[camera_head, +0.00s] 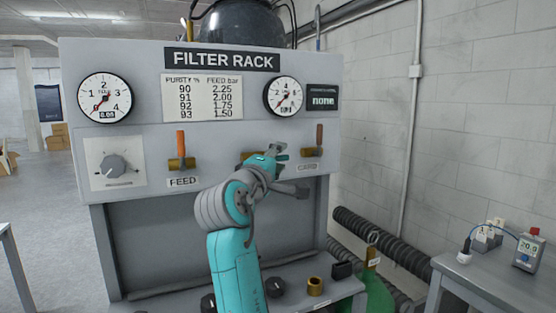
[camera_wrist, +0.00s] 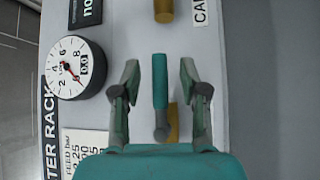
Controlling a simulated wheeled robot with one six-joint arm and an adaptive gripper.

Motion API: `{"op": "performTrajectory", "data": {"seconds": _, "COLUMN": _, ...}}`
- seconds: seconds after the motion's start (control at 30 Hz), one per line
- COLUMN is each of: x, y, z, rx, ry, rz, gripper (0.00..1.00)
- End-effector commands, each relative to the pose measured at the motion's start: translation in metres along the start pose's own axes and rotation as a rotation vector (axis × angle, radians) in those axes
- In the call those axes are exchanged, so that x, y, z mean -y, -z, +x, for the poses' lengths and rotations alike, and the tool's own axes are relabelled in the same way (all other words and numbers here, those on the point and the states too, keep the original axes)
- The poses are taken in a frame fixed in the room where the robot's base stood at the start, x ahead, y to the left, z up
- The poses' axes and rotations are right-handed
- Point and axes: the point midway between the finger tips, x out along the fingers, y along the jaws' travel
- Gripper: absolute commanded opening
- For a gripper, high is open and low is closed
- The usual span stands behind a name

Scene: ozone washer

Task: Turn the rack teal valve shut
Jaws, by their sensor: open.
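The teal valve has a teal bar handle (camera_wrist: 160,85) and a brass body (camera_wrist: 172,122), seen in the wrist view. The handle lies along the line of the brass body, which is sideways on the rack. My gripper (camera_wrist: 160,70) is open, with one finger on each side of the handle and a visible gap to both.
The feed valve (camera_head: 181,150) is left of my arm, its orange handle upright. The right-hand valve (camera_head: 318,140) stands close to my gripper, its handle upright too. Gauges (camera_head: 105,98) (camera_head: 283,97) sit above. A shelf with a brass ring (camera_head: 315,286) is below.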

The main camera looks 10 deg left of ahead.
Motion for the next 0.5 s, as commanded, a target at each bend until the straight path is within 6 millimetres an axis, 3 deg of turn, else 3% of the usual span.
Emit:
{"op": "performTrajectory", "data": {"seconds": 0.23, "x": 0.0002, "y": -0.0001, "z": 0.0005, "rx": 0.000, "ry": 0.000, "rz": 0.000, "gripper": 0.41}}
{"op": "performTrajectory", "data": {"seconds": 0.4, "x": 0.0003, "y": -0.0002, "z": 0.0004, "rx": 0.000, "ry": 0.000, "rz": 0.000, "gripper": 0.00}}
{"op": "performTrajectory", "data": {"seconds": 0.5, "x": 0.0004, "y": -0.0002, "z": 0.0004, "rx": 0.001, "ry": 0.000, "rz": 0.000, "gripper": 0.00}}
